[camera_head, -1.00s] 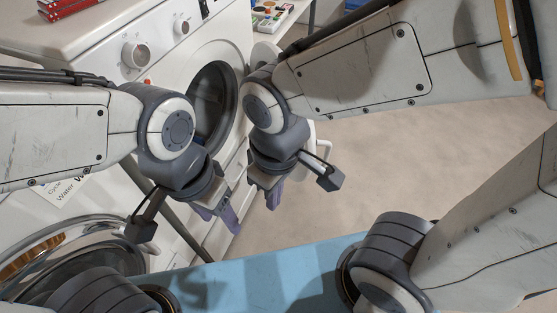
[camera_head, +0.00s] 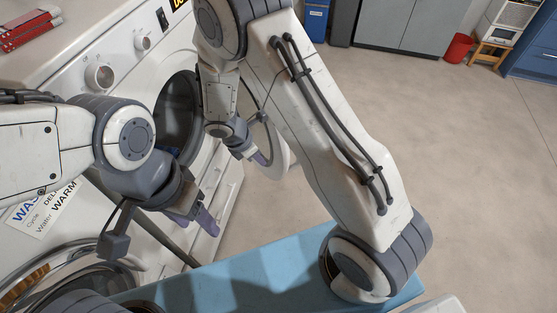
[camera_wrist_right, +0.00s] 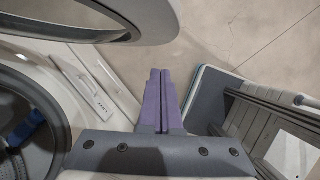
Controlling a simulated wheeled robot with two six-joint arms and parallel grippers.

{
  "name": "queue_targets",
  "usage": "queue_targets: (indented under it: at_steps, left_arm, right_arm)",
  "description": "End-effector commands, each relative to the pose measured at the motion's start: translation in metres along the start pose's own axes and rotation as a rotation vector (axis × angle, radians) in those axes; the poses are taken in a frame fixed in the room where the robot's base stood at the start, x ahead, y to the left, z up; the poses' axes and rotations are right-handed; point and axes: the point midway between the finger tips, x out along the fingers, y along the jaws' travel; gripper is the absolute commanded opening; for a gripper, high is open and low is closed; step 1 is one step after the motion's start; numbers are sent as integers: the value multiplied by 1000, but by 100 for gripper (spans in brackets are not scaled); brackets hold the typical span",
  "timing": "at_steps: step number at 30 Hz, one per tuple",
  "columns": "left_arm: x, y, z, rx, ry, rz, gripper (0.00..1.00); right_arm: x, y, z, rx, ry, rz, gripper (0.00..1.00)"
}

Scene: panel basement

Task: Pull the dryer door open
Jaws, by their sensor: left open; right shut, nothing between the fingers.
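The dryer (camera_head: 212,187) is a white front-loader with a dark round opening (camera_head: 176,112). Its round door (camera_head: 284,152) stands swung out to the right, partly hidden behind my right arm. My right gripper (camera_head: 262,158) is shut and empty, in front of the opening beside the door; contact is unclear. In the right wrist view, its purple fingers (camera_wrist_right: 157,98) are together, the door ring (camera_wrist_right: 128,38) is above them, and the opening (camera_wrist_right: 30,120) is at left with something blue inside. My left gripper (camera_head: 205,222) is open and empty, low in front of the machines.
A washer with a printed label (camera_head: 45,208) and a round glass door (camera_head: 55,275) stands at the near left. The floor (camera_head: 440,150) to the right is clear, up to a grey cabinet (camera_head: 405,22) and red bin (camera_head: 458,47).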

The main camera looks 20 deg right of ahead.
Motion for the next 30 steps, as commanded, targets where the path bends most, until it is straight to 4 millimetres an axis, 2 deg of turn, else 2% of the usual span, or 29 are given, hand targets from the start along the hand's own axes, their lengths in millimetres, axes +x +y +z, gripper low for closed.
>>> queue_targets:
  at_steps: [3, 10, 13, 18, 30]
  left_arm:
    - [-1, 0, 0, 0, 0, 0, 58]
    - [-2, 0, 0, 0, 0, 0, 58]
    - [-12, 1, -1, 0, 0, 0, 58]
    - [-18, 1, -1, 1, 0, 0, 58]
    - [-18, 1, -1, 1, 0, 0, 58]
  right_arm:
    - [27, -2, 0, -1, -1, -8, 0]
    - [75, -2, 0, 1, 0, -6, 0]
    - [76, -1, 18, 7, 0, -3, 0]
    - [84, -1, 33, 5, 0, -2, 0]
    - [87, -1, 37, 3, 0, -1, 0]
